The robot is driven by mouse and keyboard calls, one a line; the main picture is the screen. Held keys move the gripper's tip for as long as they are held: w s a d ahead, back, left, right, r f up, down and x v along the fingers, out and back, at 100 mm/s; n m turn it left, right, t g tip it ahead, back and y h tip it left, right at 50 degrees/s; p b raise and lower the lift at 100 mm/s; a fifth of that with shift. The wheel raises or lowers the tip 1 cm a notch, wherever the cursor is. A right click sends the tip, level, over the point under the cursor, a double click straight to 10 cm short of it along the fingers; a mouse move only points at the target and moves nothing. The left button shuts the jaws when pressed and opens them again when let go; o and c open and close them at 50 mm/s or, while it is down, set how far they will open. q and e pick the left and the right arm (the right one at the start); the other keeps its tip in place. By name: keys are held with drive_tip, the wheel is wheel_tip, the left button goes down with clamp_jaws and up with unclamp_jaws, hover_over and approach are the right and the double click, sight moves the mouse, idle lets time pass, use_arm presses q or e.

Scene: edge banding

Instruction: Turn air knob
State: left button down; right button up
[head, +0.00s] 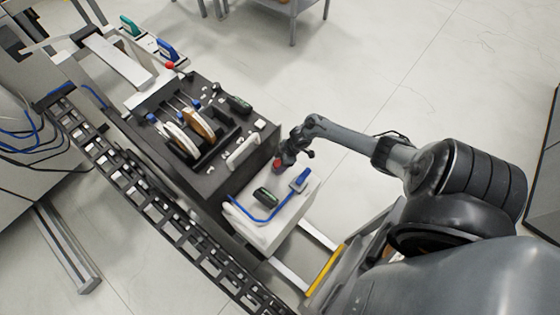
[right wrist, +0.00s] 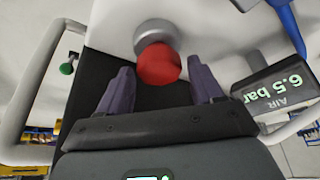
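The red air knob (right wrist: 159,65) sits on a round grey collar (right wrist: 154,33) on a white housing. In the right wrist view it lies between and just ahead of my right gripper's fingertips (right wrist: 163,76), with a gap showing on each side. My right gripper is open and holds nothing. In the head view my right gripper (head: 287,158) is close above the red knob (head: 277,164), at the white housing's upper edge. The air display (right wrist: 290,84) beside the knob reads 6.5 bar, upside down. My left gripper is not in view.
The white housing (head: 262,232) carries a blue hose (head: 262,219) and a dark display (head: 265,195). A black machine unit (head: 205,180) with a white handle (head: 242,152) stands to its left. A black cable chain (head: 150,200) runs along the front. Open floor (head: 370,90) lies at the upper right.

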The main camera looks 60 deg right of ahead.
drive_tip(key=shift+o, duration=0.4)
drive_tip(key=p+v, duration=0.3)
drive_tip(key=v, duration=0.7)
drive_tip(key=shift+r, duration=0.4)
drive_tip(key=shift+s, duration=0.15)
